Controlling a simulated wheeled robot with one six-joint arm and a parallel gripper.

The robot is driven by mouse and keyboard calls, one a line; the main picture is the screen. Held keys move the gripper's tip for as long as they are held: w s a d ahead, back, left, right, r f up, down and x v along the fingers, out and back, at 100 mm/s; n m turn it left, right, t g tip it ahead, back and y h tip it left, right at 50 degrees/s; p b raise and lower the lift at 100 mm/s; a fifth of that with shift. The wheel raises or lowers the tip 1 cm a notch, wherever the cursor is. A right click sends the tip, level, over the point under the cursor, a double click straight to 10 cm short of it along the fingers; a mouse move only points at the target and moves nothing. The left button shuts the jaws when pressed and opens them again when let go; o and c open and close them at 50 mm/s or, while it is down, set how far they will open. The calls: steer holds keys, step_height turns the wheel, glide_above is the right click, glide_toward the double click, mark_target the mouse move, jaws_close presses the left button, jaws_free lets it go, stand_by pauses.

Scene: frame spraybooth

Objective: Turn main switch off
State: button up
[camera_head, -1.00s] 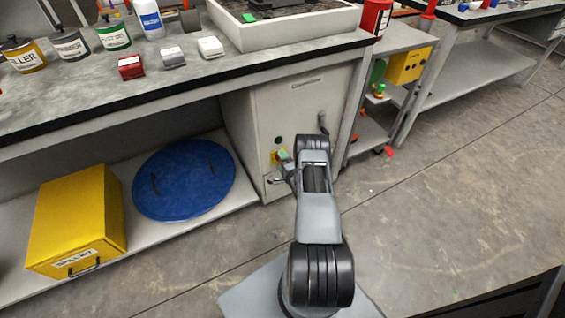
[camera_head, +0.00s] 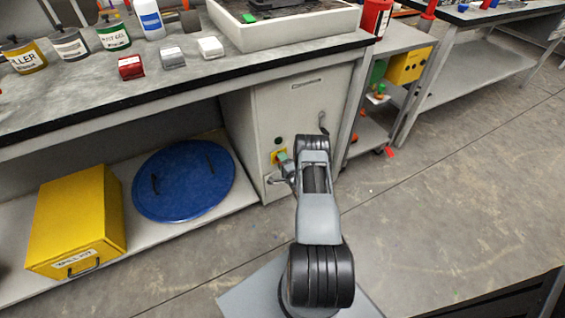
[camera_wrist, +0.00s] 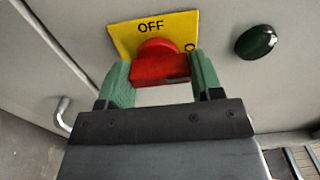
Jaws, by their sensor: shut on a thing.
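The main switch is a red rotary knob (camera_wrist: 158,68) on a yellow plate (camera_wrist: 120,38) marked OFF, on the front of a light grey cabinet. My gripper (camera_wrist: 160,80) has its two green fingers shut on the red knob, one finger on each side. The knob's handle lies level across the picture, roughly parallel to the OFF lettering; other lettering on the plate is mostly hidden. In the head view, my gripper (camera_head: 283,160) is at the yellow plate (camera_head: 274,157) low on the cabinet, and the knob itself is hidden.
A dark green round button (camera_wrist: 256,42) sits right of the plate in the wrist view. The cabinet (camera_head: 300,100) has a handle (camera_head: 323,123) near my arm. A yellow box (camera_head: 75,215) and blue lid (camera_head: 185,180) lie on the lower shelf.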

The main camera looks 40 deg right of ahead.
steer(key=n+b, duration=0.2)
steer(key=n, duration=0.2)
steer(key=shift+f, duration=0.15)
steer(key=n+b, duration=0.2)
steer(key=n, duration=0.2)
steer(key=shift+n, duration=0.4)
steer(key=n+b, duration=0.3)
steer(key=n, duration=0.2)
steer(key=shift+a, duration=0.1)
steer(key=shift+n+b, duration=0.75)
steer(key=shift+n, duration=1.25)
steer(key=o, duration=0.9)
